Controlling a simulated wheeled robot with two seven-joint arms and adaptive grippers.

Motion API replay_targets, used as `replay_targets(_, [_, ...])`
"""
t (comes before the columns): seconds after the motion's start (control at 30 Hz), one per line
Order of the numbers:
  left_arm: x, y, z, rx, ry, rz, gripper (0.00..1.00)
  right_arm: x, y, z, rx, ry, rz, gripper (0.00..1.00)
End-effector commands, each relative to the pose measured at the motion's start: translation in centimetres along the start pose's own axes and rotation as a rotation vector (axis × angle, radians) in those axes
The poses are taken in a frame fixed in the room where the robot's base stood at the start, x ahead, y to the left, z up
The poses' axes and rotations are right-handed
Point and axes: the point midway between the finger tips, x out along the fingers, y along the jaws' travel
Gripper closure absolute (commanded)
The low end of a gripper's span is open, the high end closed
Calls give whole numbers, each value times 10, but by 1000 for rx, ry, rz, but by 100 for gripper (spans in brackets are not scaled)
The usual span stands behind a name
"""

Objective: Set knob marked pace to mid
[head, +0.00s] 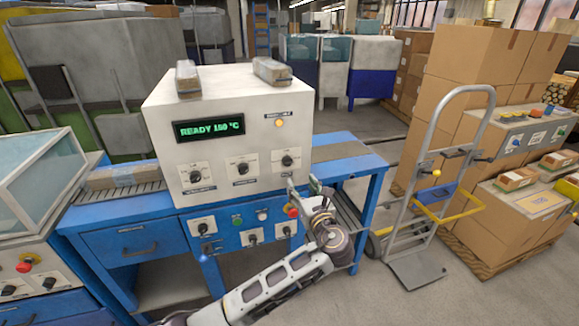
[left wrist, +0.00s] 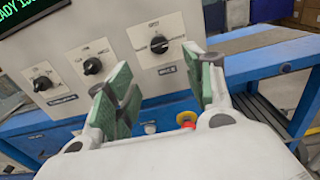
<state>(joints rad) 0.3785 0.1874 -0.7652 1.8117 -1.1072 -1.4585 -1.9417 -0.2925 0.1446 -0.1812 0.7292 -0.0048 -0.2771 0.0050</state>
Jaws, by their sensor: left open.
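A white machine box (head: 240,135) carries a row of three black knobs: a left knob (head: 195,176), a middle knob (head: 243,168) and a right knob (head: 287,160). Their labels are too small to read, so I cannot tell which is marked pace. In the left wrist view the right knob (left wrist: 159,45) lies ahead, between the spread fingers; the middle knob (left wrist: 92,66) and left knob (left wrist: 42,83) are to the left. My left gripper (head: 304,187) is open and empty, just in front of the panel's lower right, apart from the knob. My right gripper is not in view.
The blue panel below has more knobs (head: 252,238), a green button (head: 237,221) and a red button (head: 292,211) close to my left gripper. A display (head: 209,128) reads READY and a temperature. A hand truck (head: 435,170) and cartons (head: 475,60) stand right.

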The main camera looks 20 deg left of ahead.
Motion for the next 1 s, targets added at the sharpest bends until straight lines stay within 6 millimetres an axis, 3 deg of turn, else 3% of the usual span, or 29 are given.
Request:
replay_targets(0.8, [103,1,0,2,0,3,47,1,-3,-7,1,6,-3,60])
replay_targets(1.0, [120,1,0,1,0,2,47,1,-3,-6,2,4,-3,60])
